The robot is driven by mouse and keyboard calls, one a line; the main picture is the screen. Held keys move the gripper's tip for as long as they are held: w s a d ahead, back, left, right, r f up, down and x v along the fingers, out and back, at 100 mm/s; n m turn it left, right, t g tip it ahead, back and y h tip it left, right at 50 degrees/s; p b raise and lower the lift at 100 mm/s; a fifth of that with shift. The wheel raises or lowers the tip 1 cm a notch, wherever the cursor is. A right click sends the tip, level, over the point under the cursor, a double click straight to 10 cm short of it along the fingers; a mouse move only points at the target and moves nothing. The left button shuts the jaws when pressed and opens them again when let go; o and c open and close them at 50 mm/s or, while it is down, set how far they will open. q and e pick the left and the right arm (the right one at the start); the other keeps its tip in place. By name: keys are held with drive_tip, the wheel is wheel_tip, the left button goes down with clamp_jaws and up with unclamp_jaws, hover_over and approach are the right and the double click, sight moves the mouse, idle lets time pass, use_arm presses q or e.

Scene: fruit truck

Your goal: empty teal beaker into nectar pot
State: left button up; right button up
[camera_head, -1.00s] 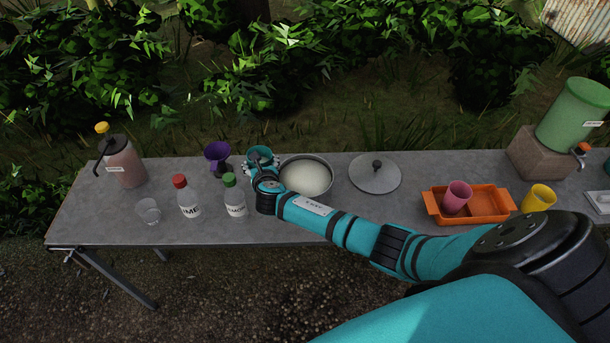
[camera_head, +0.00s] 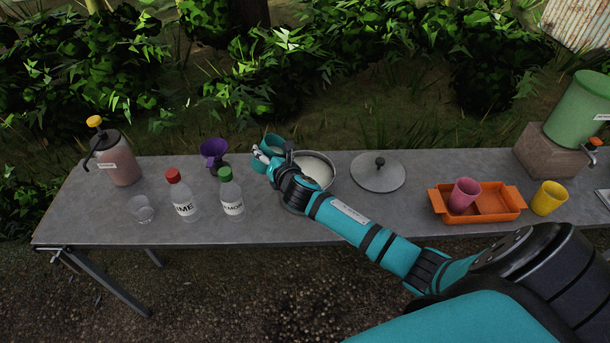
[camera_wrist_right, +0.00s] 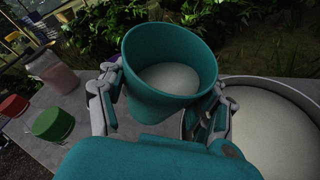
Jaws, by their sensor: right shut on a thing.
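The teal beaker (camera_head: 272,143) is held in my right gripper (camera_head: 266,160), just left of the pot and near its rim. In the right wrist view the teal beaker (camera_wrist_right: 150,108) sits between both fingers, tilted a little, with pale creamy liquid inside. The nectar pot (camera_head: 320,168) is a round metal pot, partly hidden behind my right wrist. It holds pale liquid and also shows at the right of the wrist view (camera_wrist_right: 232,82). My left gripper is not in view.
A lid (camera_head: 378,176) lies right of the pot.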

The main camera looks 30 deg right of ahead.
drive_tip(key=shift+w+d, duration=0.1)
drive_tip(key=shift+d, duration=0.1)
drive_tip(key=shift+s+r+b, duration=0.25)
drive_tip(key=shift+s+b, duration=0.05)
drive_tip(key=shift+b, duration=0.05)
drive_tip(key=shift+w+d+f+m, duration=0.1)
drive_tip(key=shift+d+m, duration=0.1)
drive_tip(key=shift+m, duration=0.2)
drive_tip(key=shift+d+b, duration=0.1)
drive_tip(key=shift+b, duration=0.25)
drive_tip(key=shift+s+t+b, duration=0.2)
drive_tip(key=shift+t+b, duration=0.2)
drive_tip(key=shift+b, duration=0.15)
drive_tip(key=shift+w+f+b, duration=0.1)
drive_tip(key=shift+w+b, duration=0.05)
drive_tip(key=shift+b, duration=0.15)
drive_tip(key=shift+d+m, duration=0.1)
drive_tip(key=shift+m, duration=0.2)
